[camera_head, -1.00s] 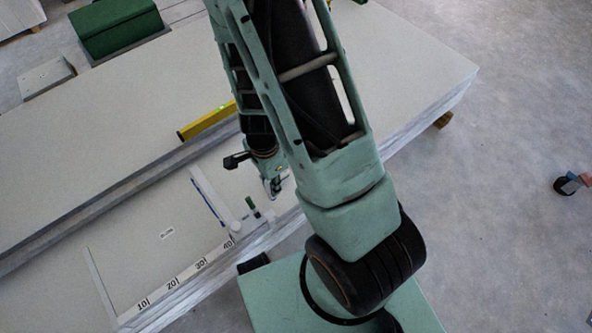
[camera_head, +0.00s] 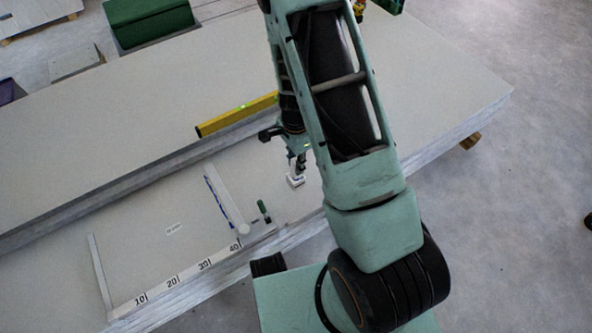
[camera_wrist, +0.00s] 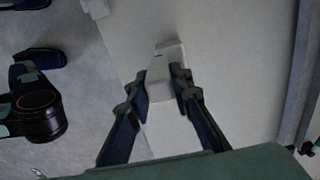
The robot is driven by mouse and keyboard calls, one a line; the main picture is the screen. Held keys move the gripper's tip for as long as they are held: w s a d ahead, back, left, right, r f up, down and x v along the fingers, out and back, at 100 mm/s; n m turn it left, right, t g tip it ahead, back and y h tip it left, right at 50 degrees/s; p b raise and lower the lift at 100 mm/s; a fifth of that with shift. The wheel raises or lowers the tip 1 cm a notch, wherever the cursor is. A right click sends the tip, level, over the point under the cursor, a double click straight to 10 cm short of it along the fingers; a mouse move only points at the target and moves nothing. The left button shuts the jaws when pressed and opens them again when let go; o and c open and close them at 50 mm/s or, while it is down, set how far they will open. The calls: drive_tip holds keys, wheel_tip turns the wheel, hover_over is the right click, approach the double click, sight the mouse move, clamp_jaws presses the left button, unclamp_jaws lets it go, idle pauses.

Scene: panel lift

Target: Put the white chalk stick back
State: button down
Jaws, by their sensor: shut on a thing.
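My gripper (camera_head: 295,172) is shut on a whitish, blocky piece (camera_head: 296,182), which I take for the white chalk stick. In the wrist view the piece (camera_wrist: 164,75) sits between both fingertips, and its narrower end points away from me. It is over the pale panel (camera_head: 395,120); I cannot tell if it touches the surface. To its lower left a small holder (camera_head: 262,232) on the panel's near edge bears an upright green stick (camera_head: 263,208) and a small white round thing (camera_head: 244,229).
A scale strip (camera_head: 188,283) marked 10 to 40 runs along the near edge. A blue line (camera_head: 217,196) lies beside a pale strip. A yellow level (camera_head: 237,114) lies beyond my gripper. My own arm covers part of the panel.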

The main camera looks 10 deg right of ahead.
drive_tip(key=shift+w+d+f, duration=0.15)
drive_tip(key=shift+w+f, duration=0.6)
drive_tip(key=shift+f, duration=0.25)
drive_tip(key=shift+w+f+b, duration=0.15)
drive_tip(key=shift+f+b, duration=0.45)
drive_tip(key=shift+f, duration=0.3)
drive_tip(key=shift+w+f+b, duration=0.1)
drive_tip(key=shift+f+b, duration=0.45)
drive_tip(key=shift+f, duration=0.3)
drive_tip(key=shift+f, duration=0.1)
drive_tip(key=shift+f, duration=0.15)
drive_tip(key=c, duration=1.7)
unclamp_jaws()
drive_tip(key=shift+c, duration=0.2)
wheel_tip(320, 180, up, 12)
drive_tip(key=p, duration=0.4)
drive_tip(key=shift+r+p, duration=0.25)
drive_tip(key=shift+p, duration=0.1)
